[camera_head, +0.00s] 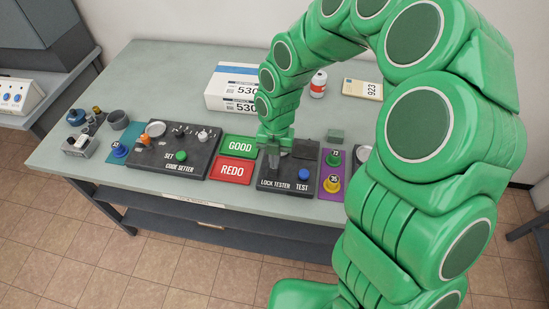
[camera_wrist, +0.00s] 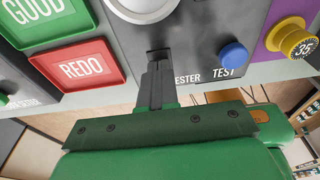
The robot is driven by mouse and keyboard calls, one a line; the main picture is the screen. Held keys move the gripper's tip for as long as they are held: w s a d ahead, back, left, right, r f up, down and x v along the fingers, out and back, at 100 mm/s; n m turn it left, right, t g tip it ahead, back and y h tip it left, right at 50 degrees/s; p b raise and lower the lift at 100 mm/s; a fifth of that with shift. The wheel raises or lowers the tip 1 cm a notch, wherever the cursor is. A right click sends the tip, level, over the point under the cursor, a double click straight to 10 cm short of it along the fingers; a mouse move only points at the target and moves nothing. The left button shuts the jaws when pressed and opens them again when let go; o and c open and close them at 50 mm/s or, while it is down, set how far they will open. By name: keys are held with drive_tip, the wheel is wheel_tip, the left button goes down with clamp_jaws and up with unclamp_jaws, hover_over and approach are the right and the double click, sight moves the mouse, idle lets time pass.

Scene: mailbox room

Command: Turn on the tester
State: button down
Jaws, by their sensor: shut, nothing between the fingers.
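The lock tester (camera_head: 278,187) is a dark box on the table with a blue button (camera_head: 303,175) beside the word TEST. The button also shows in the wrist view (camera_wrist: 234,56), to the right of my fingers. My gripper (camera_head: 274,163) points down over the left part of the tester. In the wrist view my gripper (camera_wrist: 157,56) is shut and empty, its tips over the tester near the word TESTER. I cannot tell whether the tips touch the surface. My arm and gripper hide part of the tester in the head view.
A green GOOD tray (camera_head: 240,147) and a red REDO tray (camera_head: 234,170) lie left of the tester. The code setter (camera_head: 180,152) stands further left. A purple mat (camera_head: 332,159) with numbered yellow and green knobs is at right. Boxes (camera_head: 234,87) and a can (camera_head: 318,84) stand behind.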

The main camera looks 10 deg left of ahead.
drive_tip(key=shift+w+a+f+g, duration=0.1)
drive_tip(key=shift+w+f+g, duration=0.25)
drive_tip(key=shift+g, duration=0.15)
drive_tip(key=shift+s+r, duration=0.1)
drive_tip(key=shift+s, duration=0.1)
drive_tip(key=shift+s+r, duration=0.2)
drive_tip(key=shift+s, duration=0.45)
drive_tip(key=v, duration=0.5)
drive_tip(key=shift+s+r, duration=0.1)
drive_tip(key=shift+s, duration=0.2)
drive_tip(key=w+v, duration=0.2)
drive_tip(key=v, duration=0.6)
